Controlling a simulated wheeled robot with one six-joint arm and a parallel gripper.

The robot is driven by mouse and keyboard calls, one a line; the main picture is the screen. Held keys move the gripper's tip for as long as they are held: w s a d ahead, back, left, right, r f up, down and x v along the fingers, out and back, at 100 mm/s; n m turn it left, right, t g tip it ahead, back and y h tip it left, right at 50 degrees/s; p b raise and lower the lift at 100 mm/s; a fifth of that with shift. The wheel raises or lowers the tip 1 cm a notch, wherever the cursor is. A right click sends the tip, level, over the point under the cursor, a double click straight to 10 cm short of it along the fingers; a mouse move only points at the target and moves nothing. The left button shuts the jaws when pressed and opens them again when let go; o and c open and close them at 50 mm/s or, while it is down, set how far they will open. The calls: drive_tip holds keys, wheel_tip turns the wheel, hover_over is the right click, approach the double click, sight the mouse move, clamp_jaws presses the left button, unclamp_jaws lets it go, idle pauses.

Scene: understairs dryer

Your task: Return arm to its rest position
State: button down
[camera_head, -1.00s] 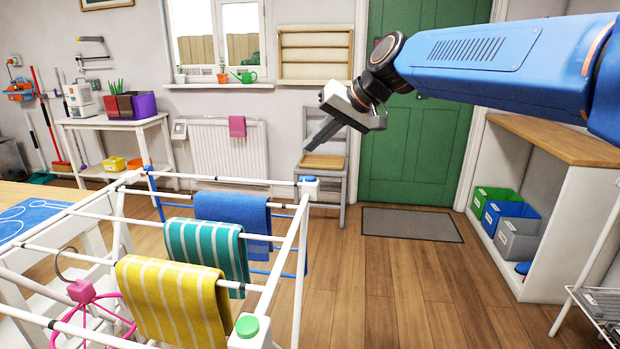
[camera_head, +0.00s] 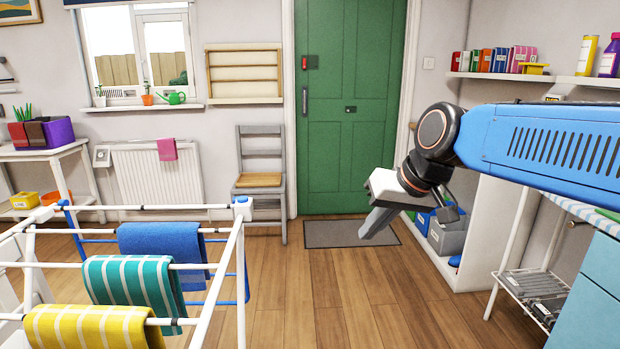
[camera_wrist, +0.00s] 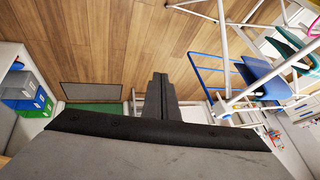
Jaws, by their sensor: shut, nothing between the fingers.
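My gripper (camera_head: 372,226) is at the right of the head view, held in the air on the blue arm, its fingers pointing down and to the left. The fingers are shut together with nothing between them. In the wrist view the gripper (camera_wrist: 160,82) shows dark closed fingers above the wooden floor. It touches nothing that I can see. The arm reaches in from the right edge of the head view, in front of the white shelf unit.
A drying rack (camera_head: 228,262) with blue, teal-striped and yellow-striped towels stands at the left. A green door (camera_head: 350,130) and a doormat (camera_head: 335,235) are ahead. A grey chair (camera_head: 260,160) is by the wall. A blue cabinet (camera_head: 590,295) is at the right. The middle floor is clear.

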drive_tip(key=s+d+f+m+h, duration=0.2)
drive_tip(key=s+d+f+h, duration=0.2)
drive_tip(key=s+d+f, duration=1.2)
drive_tip(key=shift+s+d+f, duration=0.15)
drive_tip(key=shift+s+d, duration=0.25)
drive_tip(key=shift+s, duration=0.8)
idle(1.9)
